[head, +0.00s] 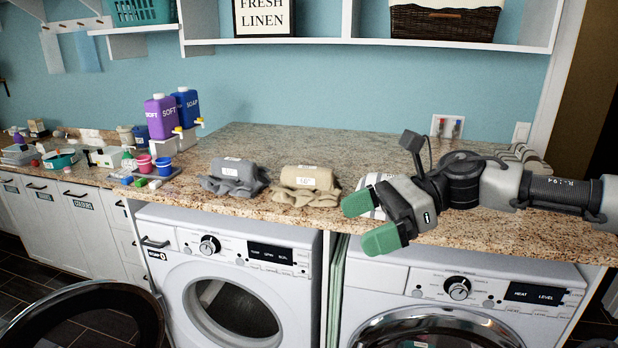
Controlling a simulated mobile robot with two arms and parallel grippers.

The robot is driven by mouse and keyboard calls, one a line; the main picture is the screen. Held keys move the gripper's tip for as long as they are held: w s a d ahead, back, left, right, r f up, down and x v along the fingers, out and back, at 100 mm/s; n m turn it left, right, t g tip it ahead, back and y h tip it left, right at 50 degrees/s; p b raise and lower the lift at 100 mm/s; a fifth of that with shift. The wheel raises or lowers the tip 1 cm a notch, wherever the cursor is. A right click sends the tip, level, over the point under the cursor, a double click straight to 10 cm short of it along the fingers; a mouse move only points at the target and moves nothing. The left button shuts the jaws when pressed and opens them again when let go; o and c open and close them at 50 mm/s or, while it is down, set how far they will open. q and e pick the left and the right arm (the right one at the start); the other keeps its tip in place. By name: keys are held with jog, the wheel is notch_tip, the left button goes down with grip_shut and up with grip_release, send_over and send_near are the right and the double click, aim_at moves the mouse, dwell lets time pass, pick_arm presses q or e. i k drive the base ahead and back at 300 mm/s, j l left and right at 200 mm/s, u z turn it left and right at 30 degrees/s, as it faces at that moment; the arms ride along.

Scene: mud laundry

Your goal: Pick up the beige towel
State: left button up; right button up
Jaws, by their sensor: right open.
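The beige towel (306,178) lies rolled, with a pale label on it and loose folds in front, on the granite counter above the washer. My right gripper (367,221) comes in from the right, over the counter's front edge. Its green-tipped fingers are spread apart and empty, pointing left, just to the right of the beige towel and apart from it in the picture. My left gripper is out of view.
A grey towel (233,177) lies left of the beige one. A whitish striped item (372,184) is partly hidden behind my right gripper. Purple (161,117) and blue (187,107) bottles stand farther left. The counter behind the towels is clear. The washer door (88,315) hangs open.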

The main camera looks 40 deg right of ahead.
aim_at(299, 185)
jog(key=i+l, duration=0.85)
jog(key=l, duration=0.3)
jog(key=i+l, duration=0.45)
jog(key=l, duration=0.1)
